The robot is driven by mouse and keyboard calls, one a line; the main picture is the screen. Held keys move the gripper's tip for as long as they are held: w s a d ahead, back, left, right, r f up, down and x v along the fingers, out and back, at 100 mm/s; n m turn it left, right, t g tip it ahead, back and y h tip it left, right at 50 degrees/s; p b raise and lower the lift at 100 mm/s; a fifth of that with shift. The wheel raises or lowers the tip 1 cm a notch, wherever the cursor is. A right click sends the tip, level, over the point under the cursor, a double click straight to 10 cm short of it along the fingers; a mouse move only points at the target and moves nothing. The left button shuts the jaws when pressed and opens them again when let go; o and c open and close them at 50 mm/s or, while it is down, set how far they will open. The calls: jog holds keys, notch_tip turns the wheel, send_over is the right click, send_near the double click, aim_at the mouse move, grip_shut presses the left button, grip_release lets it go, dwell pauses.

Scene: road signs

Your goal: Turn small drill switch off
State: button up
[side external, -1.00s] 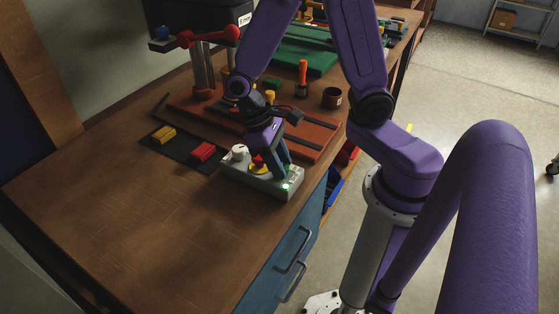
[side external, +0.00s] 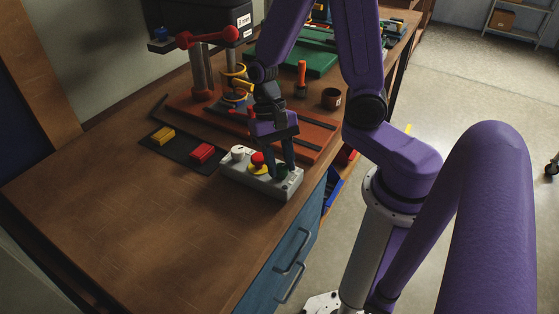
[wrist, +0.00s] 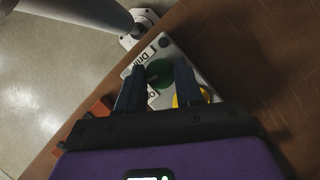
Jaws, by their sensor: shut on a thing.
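The grey-white control box (side external: 240,177) stands near the table's right edge. At its right end is a dark green round knob (side external: 282,173), next to lettering that includes "Drill" in the wrist view. My gripper (side external: 280,166) reaches down over this end and is shut on the green knob. In the wrist view the knob (wrist: 160,75) shows between the two dark fingers. A red button on a yellow base (side external: 257,162) is left of my fingers, with a white knob (side external: 238,153) further left. The knob's pointer direction cannot be told.
A black mat (side external: 178,152) with yellow and red blocks lies left of the box. Behind are a red-brown base plate (side external: 318,134) under the drill stand, an orange-handled tool (side external: 302,75) and a brown cup (side external: 331,98). The table's front left (side external: 140,235) is clear.

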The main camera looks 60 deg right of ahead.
jog(key=shift+m+t+y, duration=0.3)
jog(key=shift+m, duration=0.8)
jog(key=o, duration=1)
jog(key=shift+d, duration=0.1)
jog(key=shift+r, duration=0.1)
jog(key=v, duration=1.7)
jog(key=shift+d+r, duration=0.1)
jog(key=s+a+f+n+t+h, duration=0.1)
jog(key=s+f+n, duration=0.1)
jog(key=s+n, duration=0.2)
jog(key=s+a+f+n+t+h, duration=0.1)
jog(key=s+n, duration=0.4)
jog(key=n, duration=0.5)
jog(key=s+a+f+n+t, duration=0.1)
jog(key=s+a+f+n, duration=0.2)
jog(key=n, duration=0.4)
jog(key=shift+s+f+h, duration=0.2)
jog(key=shift+s+f, duration=0.1)
jog(key=shift+s, duration=0.25)
jog(key=shift+s+f+h, duration=0.2)
jog(key=shift+s+f, duration=0.1)
jog(key=shift+s, duration=0.25)
